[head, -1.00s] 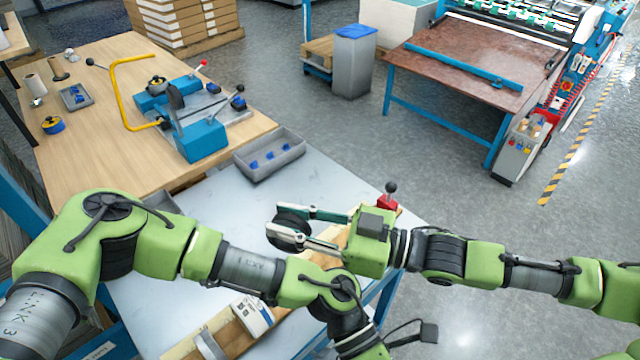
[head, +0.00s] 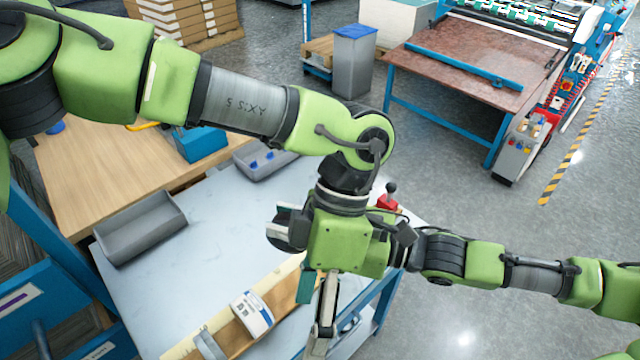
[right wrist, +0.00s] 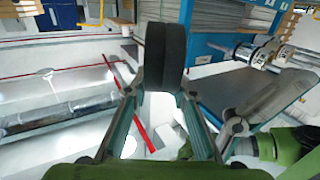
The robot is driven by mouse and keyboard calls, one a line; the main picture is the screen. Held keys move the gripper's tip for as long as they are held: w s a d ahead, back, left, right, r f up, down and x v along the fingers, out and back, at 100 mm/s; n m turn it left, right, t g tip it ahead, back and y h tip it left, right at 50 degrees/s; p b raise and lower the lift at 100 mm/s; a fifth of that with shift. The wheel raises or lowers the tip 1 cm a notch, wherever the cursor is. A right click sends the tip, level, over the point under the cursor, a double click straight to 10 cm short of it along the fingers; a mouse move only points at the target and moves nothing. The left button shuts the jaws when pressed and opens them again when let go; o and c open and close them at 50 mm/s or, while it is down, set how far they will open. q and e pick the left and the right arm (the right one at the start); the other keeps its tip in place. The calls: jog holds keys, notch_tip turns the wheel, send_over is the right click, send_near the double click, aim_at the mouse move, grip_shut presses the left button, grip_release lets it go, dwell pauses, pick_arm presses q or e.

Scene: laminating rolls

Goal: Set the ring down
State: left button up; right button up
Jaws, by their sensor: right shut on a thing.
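The black ring (head: 296,229) sits between the fingertips of my right gripper (head: 284,226) in the head view, partly hidden by my left wrist. In the right wrist view the ring (right wrist: 164,55) is thick and dark, seen near edge-on, with a fingertip pressed on each side. The right gripper appears to hold it above the pale grey-blue table (head: 215,235). My left gripper (head: 317,318) points down toward the front of the table, just in front of the right gripper.
A grey bin (head: 140,228) stands empty on the table's left. Another grey bin (head: 240,172) with blue parts is behind. A wooden board (head: 275,290) bearing a white-and-blue box (head: 252,314) lies along the front. A red-based lever (head: 388,200) stands at the right edge. Mid-left tabletop is clear.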

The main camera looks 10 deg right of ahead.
pick_arm(q)
jog(key=w+d+r+n+t, duration=0.2)
jog(key=w+d+r+n, duration=0.3)
jog(key=r+n, duration=0.3)
jog(key=w+a+r+n+t, duration=0.1)
jog(key=w+r+n+t, duration=0.35)
jog(key=w, duration=0.25)
jog(key=shift+n+y, duration=0.25)
jog(key=shift+y, duration=0.05)
jog(key=x, duration=1.3)
jog(key=shift+w+a, duration=0.1)
jog(key=shift+w, duration=0.25)
jog(key=c, duration=1.2)
jog(key=shift+c, duration=0.2)
pick_arm(e)
jog(key=o, duration=1.2)
jog(key=shift+o, duration=0.2)
